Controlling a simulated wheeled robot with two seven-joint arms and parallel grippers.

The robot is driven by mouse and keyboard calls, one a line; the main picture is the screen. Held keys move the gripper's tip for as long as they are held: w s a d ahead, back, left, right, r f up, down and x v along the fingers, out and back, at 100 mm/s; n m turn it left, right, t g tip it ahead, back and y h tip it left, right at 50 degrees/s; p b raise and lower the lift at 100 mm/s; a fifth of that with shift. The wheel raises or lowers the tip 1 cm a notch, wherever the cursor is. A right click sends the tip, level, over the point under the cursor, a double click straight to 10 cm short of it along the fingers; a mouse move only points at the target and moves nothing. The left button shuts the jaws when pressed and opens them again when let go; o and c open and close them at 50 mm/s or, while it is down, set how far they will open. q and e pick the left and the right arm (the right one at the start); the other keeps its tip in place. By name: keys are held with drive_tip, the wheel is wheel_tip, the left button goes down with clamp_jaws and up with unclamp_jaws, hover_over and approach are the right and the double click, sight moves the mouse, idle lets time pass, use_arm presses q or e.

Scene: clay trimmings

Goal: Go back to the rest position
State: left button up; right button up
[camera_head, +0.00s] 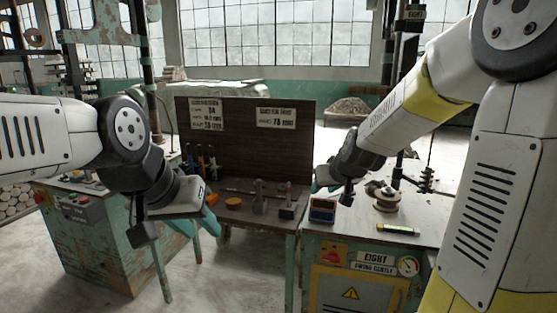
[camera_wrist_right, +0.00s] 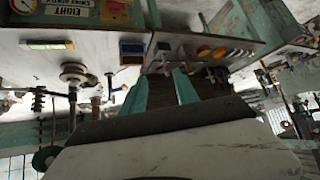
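My left gripper (camera_head: 203,226) hangs in front of the dark bench on the left side of the head view. Its teal fingers point down and look apart, with nothing seen between them. My right gripper (camera_head: 322,180) is above the boundary between the dark bench and the right cabinet, mostly hidden by its own wrist. In the right wrist view its two teal fingers (camera_wrist_right: 160,88) stand apart with nothing between them. Both arms are raised and bent in front of me.
The right cabinet (camera_head: 432,220) carries a small blue box (camera_head: 322,211), a wheel-like device (camera_head: 385,204) and a yellow-green bar (camera_head: 398,229). A green cabinet (camera_head: 90,240) stands left.

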drive_tip(key=s+r+g, duration=0.1)
drive_tip(key=s+r, duration=0.1)
drive_tip(key=s, duration=1.1)
drive_tip(key=s+d+r+m+g, duration=0.1)
drive_tip(key=s+r, duration=0.2)
drive_tip(key=s, duration=1)
drive_tip(key=shift+s+d+r+m+g, duration=0.2)
drive_tip(key=shift+m+g, duration=0.1)
drive_tip(key=shift+g, duration=0.1)
drive_tip(key=shift+c, duration=0.3)
